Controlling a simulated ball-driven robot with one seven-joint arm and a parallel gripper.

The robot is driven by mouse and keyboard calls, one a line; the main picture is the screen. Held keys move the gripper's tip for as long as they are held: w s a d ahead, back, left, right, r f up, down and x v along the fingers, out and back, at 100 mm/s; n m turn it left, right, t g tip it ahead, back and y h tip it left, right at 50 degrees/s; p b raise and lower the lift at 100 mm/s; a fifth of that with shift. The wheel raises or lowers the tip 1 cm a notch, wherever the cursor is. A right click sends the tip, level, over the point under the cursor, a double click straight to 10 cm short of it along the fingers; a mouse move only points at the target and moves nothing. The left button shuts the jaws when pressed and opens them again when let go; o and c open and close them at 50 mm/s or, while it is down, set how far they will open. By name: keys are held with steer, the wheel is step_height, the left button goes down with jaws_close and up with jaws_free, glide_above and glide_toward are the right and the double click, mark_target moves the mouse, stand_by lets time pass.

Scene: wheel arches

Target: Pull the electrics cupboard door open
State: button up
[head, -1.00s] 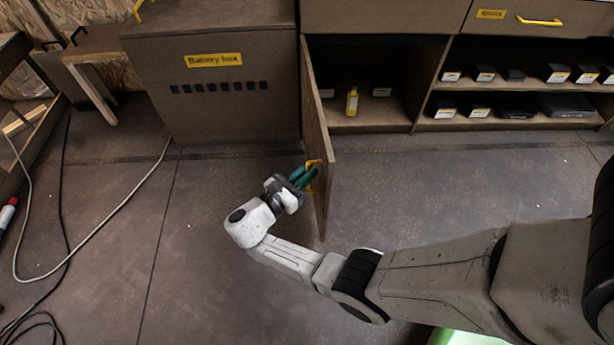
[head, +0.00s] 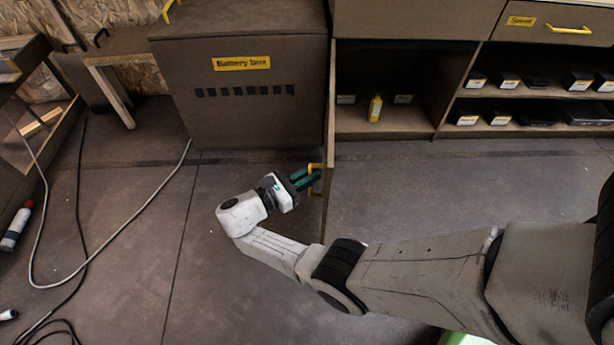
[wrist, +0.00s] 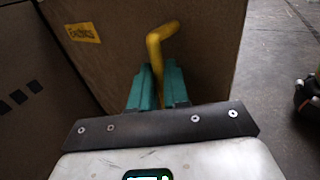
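The electrics cupboard door (head: 328,110) stands swung out from the cupboard, nearly edge-on in the head view. Its brown face with a yellow label (wrist: 83,32) shows in the wrist view. The yellow handle (wrist: 158,48) is on this face; it also shows in the head view (head: 311,167). My gripper (head: 306,179) is on the left side of the door, at the handle. In the wrist view its teal fingers (wrist: 159,88) are closed around the handle's lower part. The contact itself is partly hidden.
The open cupboard (head: 385,118) holds a yellow bottle (head: 375,108) and small boxes. A battery box (head: 245,115) stands left of the door. Shelves with dark boxes are at the right. Cables (head: 100,235) and a red-and-white cylinder (head: 17,226) lie on the floor at left.

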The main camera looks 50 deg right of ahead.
steer(key=shift+o, duration=0.7)
steer(key=shift+w+d+r, duration=0.3)
steer(key=shift+d, duration=0.2)
steer(key=o, duration=0.3)
steer(key=shift+s+a+f, duration=0.15)
steer(key=shift+s+f, duration=0.05)
steer(key=shift+a, duration=0.1)
steer(key=v, duration=1)
steer(key=shift+w+a+b, duration=0.15)
steer(key=shift+a+b, duration=0.15)
steer(key=shift+b, duration=0.1)
